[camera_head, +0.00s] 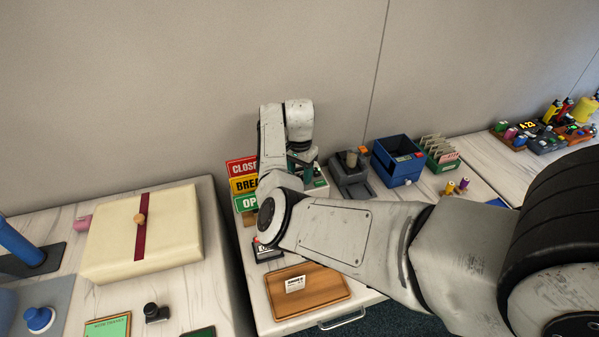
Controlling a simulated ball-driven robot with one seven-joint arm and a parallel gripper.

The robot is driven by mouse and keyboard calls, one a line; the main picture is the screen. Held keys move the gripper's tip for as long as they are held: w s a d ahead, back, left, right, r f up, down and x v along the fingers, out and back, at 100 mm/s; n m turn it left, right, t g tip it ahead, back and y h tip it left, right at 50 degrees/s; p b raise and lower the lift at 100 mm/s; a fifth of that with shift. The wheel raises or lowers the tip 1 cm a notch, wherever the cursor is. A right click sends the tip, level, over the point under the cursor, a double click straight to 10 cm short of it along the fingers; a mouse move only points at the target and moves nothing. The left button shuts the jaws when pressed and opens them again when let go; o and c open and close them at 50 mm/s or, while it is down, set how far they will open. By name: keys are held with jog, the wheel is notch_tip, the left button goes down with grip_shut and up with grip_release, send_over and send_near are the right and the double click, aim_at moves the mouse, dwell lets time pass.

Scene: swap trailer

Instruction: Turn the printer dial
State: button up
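My gripper (308,168) points down at the back of the middle table, just right of a stack of coloured signs. Its fingers are small and partly hidden by my arm, so I cannot tell whether they are open or shut. A low device with a green panel (320,182) shows beside and below the fingers; I cannot tell whether they touch it. A dark grey device (351,188) with a beige-brown upright part stands just right of it. I cannot tell which of these is the printer, and no dial is clearly visible.
The red, yellow and green signs (243,184) stand left of my gripper. A wooden tray (335,290) lies in front. A blue bin (397,170) and a green card holder (440,153) stand to the right. A cream box (110,240) fills much of the left table.

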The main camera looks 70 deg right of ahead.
grip_shut()
jog(key=shift+n, duration=0.3)
jog(key=n+p, duration=0.3)
jog(key=n, duration=0.1)
jog(key=shift+d+r, duration=0.1)
jog(key=shift+r, duration=0.05)
jog(key=shift+n+p, duration=1.05)
jog(key=shift+n, duration=1.55)
grip_release()
